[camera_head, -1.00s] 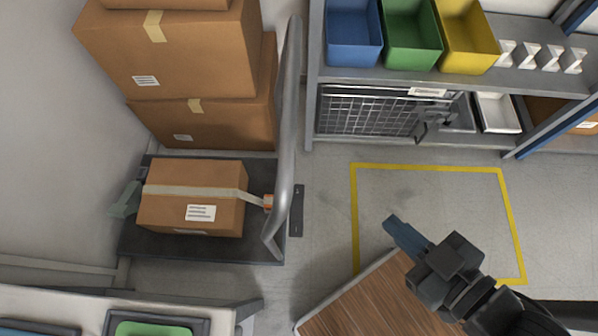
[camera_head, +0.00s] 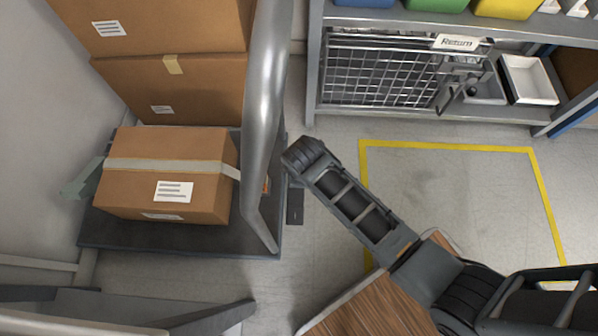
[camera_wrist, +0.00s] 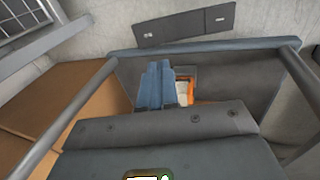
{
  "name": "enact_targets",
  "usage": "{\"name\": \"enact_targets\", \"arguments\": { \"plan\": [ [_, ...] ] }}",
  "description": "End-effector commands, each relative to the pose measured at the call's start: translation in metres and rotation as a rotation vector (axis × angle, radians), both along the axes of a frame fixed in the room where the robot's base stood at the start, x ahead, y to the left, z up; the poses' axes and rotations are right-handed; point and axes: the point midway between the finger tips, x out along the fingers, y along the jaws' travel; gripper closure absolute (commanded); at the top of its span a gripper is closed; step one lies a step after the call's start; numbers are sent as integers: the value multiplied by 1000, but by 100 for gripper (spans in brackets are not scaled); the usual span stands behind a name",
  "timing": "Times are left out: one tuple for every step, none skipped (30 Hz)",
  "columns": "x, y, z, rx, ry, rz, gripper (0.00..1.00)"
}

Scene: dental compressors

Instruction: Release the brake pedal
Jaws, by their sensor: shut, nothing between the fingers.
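The brake pedal (camera_wrist: 191,90) is a small orange part with a pale piece beside it, in a recess at the edge of the dark cart deck (camera_wrist: 245,75). In the head view only an orange sliver of the pedal (camera_head: 265,186) shows behind the cart's handle tube (camera_head: 264,100). My gripper (camera_wrist: 157,70) has its blue fingers together and empty, just left of the pedal in the wrist view. They partly cover the recess, and I cannot tell whether they touch the pedal.
A taped carton (camera_head: 165,180) lies on the cart, with larger cartons (camera_head: 175,85) stacked behind. A dark slotted plate (camera_wrist: 185,25) lies on the floor beside the deck. A wire cage (camera_head: 380,75) stands under the shelf. The yellow-outlined floor (camera_head: 450,190) is mostly clear.

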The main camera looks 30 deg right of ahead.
Motion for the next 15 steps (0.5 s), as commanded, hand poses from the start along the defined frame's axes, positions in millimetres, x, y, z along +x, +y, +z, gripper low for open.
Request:
{"name": "enact_targets", "arguments": {
  "plan": [
    [8, -3, -7, -14, 18, 12, 100],
    [11, -4, -8, -21, 28, 17, 100],
    [13, -5, -8, -28, 37, 22, 100],
    [14, -6, -9, -31, 44, 25, 100],
    [15, -6, -8, -34, 48, 27, 100],
    [16, -7, -8, -36, 52, 30, 100],
    [16, -7, -8, -36, 54, 30, 100],
    [16, -7, -8, -37, 54, 30, 100],
    [16, -7, -7, -37, 54, 30, 100],
    [16, -7, -7, -36, 54, 30, 100],
    [16, -7, -7, -36, 54, 30, 100],
    [15, -7, -7, -36, 54, 30, 100],
    [15, -7, -7, -36, 53, 29, 100],
    [15, -7, -7, -36, 52, 30, 100],
    [15, -7, -8, -36, 52, 30, 100]
  ]
}}
